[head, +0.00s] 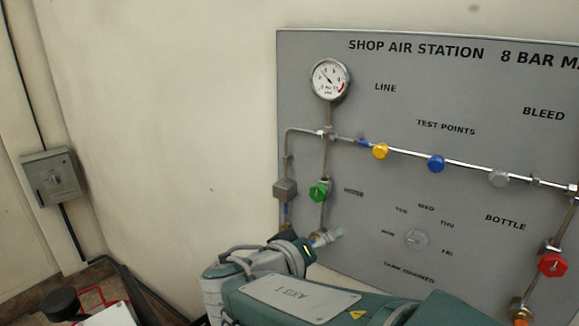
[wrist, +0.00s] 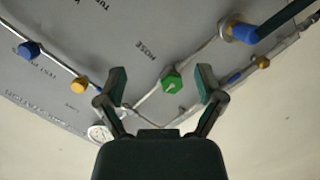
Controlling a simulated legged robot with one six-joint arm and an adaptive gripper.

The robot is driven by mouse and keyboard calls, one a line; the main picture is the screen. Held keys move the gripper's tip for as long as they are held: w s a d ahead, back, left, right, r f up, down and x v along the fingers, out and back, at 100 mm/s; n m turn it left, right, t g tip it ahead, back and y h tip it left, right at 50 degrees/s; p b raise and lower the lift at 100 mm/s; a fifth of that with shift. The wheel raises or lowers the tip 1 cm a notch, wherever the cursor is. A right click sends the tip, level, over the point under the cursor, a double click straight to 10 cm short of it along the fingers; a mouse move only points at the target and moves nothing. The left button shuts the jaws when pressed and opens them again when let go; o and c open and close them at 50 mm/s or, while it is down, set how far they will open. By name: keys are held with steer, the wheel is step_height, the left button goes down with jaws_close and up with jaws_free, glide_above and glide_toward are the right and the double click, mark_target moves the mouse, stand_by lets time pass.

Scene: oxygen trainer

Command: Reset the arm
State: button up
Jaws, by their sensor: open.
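My gripper (wrist: 160,85) is open and empty in the wrist view, its two dark green-tipped fingers spread apart. The green knob (wrist: 172,81) of the panel shows between the fingertips in that view; whether it lies at fingertip depth I cannot tell. In the head view my arm crosses the lower middle, with my gripper end by the panel's lower left, mostly hidden by the arm. The green knob (head: 319,191) sits above it on the pipe under the gauge. The grey panel (head: 450,90) reads "SHOP AIR STATION".
A round gauge (head: 330,79) tops the left pipe. A switch box (head: 51,177) hangs at left. Bare wall lies between.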

steer(key=s+d+f+g, duration=0.3)
steer(key=s+d+g, duration=0.1)
steer(key=d, duration=0.4)
steer(key=s+d+f+m+g+y, duration=0.1)
steer(key=s+f+y, duration=0.1)
steer(key=s+y, duration=0.3)
steer(key=s+d+f+g+y, duration=0.1)
steer(key=s+f+y, duration=0.2)
steer(key=s+y, duration=0.2)
steer(key=shift+s+d+f+m, duration=0.25)
steer(key=shift+s+d+m, duration=0.15)
steer(key=shift+s, duration=0.7)
